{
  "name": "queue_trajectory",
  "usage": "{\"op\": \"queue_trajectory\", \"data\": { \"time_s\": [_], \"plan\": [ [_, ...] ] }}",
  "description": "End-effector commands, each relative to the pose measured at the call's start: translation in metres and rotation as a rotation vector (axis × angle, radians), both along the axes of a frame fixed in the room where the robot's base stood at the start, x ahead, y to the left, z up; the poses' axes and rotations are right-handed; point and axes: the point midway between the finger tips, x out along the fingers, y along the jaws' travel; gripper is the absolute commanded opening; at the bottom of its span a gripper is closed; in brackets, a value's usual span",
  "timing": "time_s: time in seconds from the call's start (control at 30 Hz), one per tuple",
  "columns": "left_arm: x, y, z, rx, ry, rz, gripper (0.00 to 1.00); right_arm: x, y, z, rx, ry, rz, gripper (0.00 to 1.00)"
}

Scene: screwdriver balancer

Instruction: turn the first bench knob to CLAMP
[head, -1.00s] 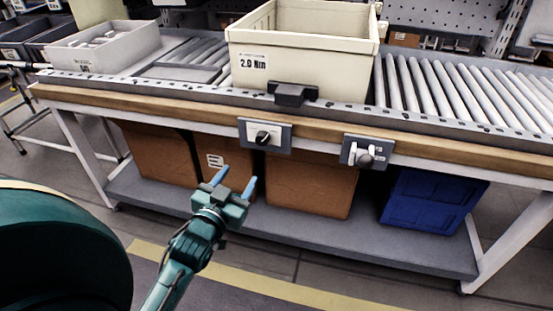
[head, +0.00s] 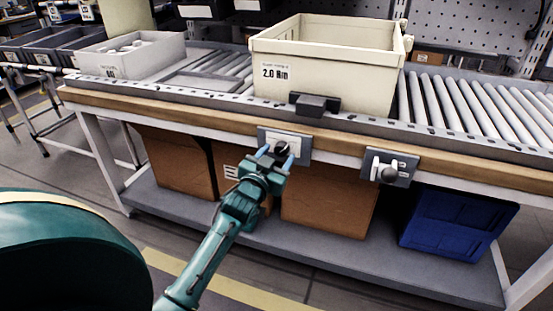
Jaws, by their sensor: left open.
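The first bench knob is a black knob (head: 282,148) on a grey and white plate (head: 303,147) fixed to the bench's front edge. My left gripper (head: 276,157) is open, its two blue fingertips right in front of the knob's plate and on either side of the knob in the picture. I cannot tell whether the fingers touch the knob. The knob's lettering is too small to read. A second knob (head: 389,174) with a pale handle sits on its own plate further right. My right gripper is not in view.
A cream bin (head: 325,88) labelled 2.0 Nm stands on the roller bench (head: 200,105) above the first knob, behind a dark block (head: 314,103). A smaller grey bin (head: 130,62) stands at left. Cardboard boxes (head: 325,205) and a blue crate (head: 455,222) rest on the lower shelf.

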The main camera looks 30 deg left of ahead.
Motion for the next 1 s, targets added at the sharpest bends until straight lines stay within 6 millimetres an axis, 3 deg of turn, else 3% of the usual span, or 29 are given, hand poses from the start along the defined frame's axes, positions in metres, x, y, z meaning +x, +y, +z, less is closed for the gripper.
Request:
{"op": "queue_trajectory", "data": {
  "time_s": [0.27,0.8,1.0],
  "plan": [
    [0.0021,0.0004,0.0004,0.000,0.000,0.000,0.54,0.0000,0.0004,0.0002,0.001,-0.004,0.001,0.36],
    [0.0017,0.0002,0.0002,0.000,0.000,0.000,0.12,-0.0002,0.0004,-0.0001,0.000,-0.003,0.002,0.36],
    [0.0017,0.0000,0.0005,-0.010,-0.003,0.000,0.10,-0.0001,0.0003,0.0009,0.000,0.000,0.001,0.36]
  ]
}}
